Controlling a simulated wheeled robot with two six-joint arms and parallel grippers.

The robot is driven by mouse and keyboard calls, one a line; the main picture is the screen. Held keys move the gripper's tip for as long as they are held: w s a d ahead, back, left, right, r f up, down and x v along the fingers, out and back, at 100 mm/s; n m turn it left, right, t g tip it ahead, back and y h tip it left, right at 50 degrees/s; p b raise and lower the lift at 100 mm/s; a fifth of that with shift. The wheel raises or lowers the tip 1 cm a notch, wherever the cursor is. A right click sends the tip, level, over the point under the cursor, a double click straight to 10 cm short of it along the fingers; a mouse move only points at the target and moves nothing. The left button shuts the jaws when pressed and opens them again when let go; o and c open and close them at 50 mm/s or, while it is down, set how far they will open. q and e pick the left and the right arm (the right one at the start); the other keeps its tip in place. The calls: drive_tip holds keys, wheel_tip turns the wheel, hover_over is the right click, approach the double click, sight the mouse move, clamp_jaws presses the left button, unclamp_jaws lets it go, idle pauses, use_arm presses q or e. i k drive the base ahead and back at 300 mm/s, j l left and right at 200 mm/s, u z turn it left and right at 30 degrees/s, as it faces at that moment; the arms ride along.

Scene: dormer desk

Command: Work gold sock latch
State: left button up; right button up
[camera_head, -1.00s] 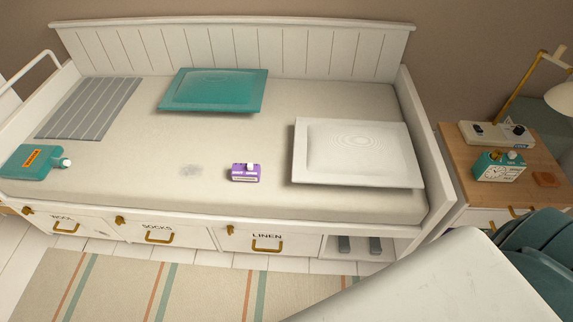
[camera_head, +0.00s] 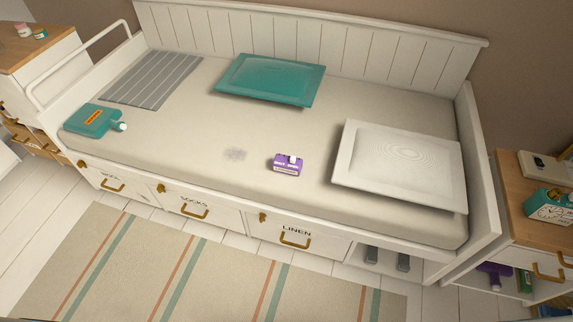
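The daybed (camera_head: 240,125) has a row of drawers along its front. The middle drawer, labelled SOCKS (camera_head: 200,211), has a gold handle below its label. A small gold latch (camera_head: 161,188) sits at this drawer's upper left corner. The drawer looks shut. The latch is too small to tell whether it is fastened. Similar gold latches sit on the LINEN drawer (camera_head: 263,218) and on the left drawer (camera_head: 82,164). Neither of my grippers shows in the view.
A striped rug (camera_head: 190,270) covers the open floor before the drawers. A nightstand (camera_head: 515,230) stands at right, a dresser (camera_head: 40,60) at far left.

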sight(160, 189)
drive_tip(key=u, duration=1.15)
